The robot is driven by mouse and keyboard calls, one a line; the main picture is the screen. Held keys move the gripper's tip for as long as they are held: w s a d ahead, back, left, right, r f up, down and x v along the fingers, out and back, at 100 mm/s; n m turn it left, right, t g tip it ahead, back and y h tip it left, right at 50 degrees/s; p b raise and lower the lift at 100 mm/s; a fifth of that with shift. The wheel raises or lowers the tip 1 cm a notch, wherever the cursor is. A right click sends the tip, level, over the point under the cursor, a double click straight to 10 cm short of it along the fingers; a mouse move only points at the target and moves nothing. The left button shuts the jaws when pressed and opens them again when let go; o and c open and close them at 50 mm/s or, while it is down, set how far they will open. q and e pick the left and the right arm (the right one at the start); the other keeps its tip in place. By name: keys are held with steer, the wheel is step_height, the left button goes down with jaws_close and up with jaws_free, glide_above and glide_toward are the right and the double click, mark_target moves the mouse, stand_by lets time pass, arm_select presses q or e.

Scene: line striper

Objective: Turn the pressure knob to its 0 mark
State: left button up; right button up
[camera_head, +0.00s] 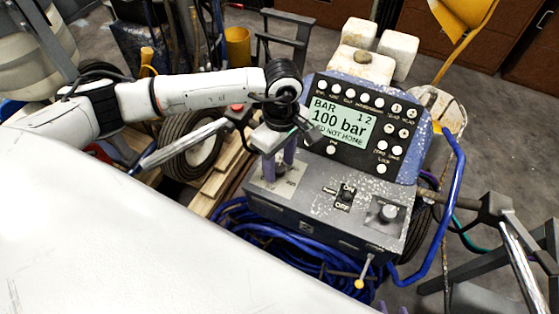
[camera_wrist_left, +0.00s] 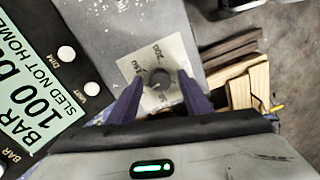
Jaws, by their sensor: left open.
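The pressure knob (camera_wrist_left: 158,80) is a small dark round knob on a pale dial plate (camera_wrist_left: 180,55) with printed numbers, among them 200 and 150. My left gripper (camera_wrist_left: 158,98) has its two purple fingers apart, one on each side of the knob; I cannot tell whether they touch it. In the head view the left gripper (camera_head: 278,163) points down over the left part of the grey control panel (camera_head: 315,200), and its fingers hide most of the knob. The display (camera_head: 340,124) reads 100 bar and a line ending in NOT HOME. My right gripper is not in view.
An ON/OFF switch (camera_head: 345,196) and another knob (camera_head: 388,213) sit right of the dial on the panel. The display housing rises behind my gripper. A blue tube frame (camera_head: 452,200) borders the right side, and blue hose (camera_head: 270,240) is coiled below.

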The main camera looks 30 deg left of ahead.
arm_select(q)
steer(key=c, duration=1.1)
steer(key=shift+o, duration=0.2)
